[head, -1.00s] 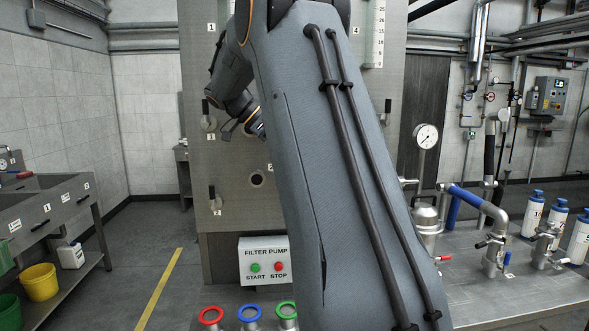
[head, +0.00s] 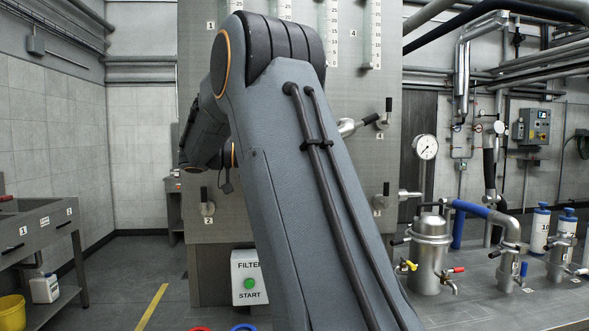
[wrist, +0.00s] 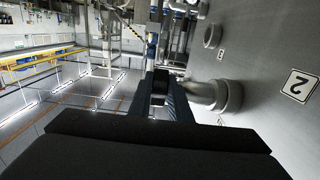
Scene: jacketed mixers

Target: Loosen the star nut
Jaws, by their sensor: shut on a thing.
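My gripper (wrist: 160,98) shows in the middle of the wrist view, with its dark fingers reaching forward. It is shut on a small dark piece (wrist: 160,80), whose shape is too dark to make out. A metal fitting (wrist: 212,95) stands out from the grey panel just right of the fingers. I cannot tell whether it joins the held piece. No star nut can be clearly picked out. In the head view my arm covers the centre, and the fingertips cannot be made out.
The grey panel (head: 215,265) carries black-handled valves; the one labelled 2 (head: 205,195) is near my wrist. A steel vessel (head: 430,250) with a gauge (head: 425,147) stands at right. A start box (head: 248,282) is partly covered by my arm. Open floor lies left.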

